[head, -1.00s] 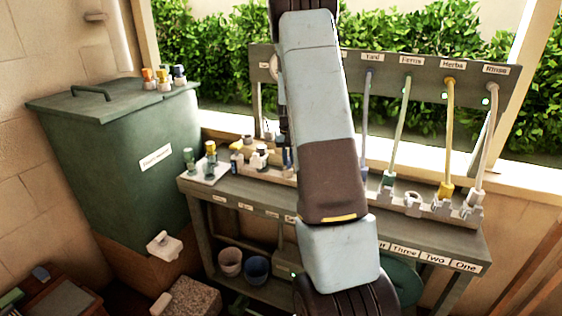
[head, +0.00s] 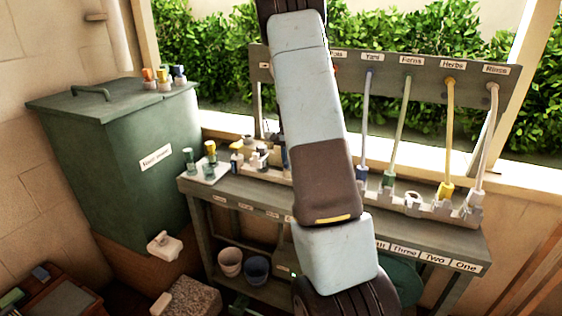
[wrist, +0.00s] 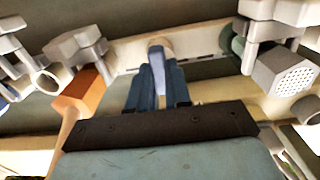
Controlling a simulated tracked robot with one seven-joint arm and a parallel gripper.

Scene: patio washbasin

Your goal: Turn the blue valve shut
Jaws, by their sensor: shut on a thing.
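In the head view my arm covers the gripper and the middle of the rack. No blue valve shows clearly in either view. A blue hose connector (head: 362,174) stands in the rack below the Yard label.
The hose panel (head: 428,72) carries labels and several hoses, including a yellow one (head: 449,130). White clips (wrist: 78,45), an orange connector (wrist: 82,96) and a grey nozzle (wrist: 283,72) crowd around my gripper. A green bin (head: 115,150) stands at left.

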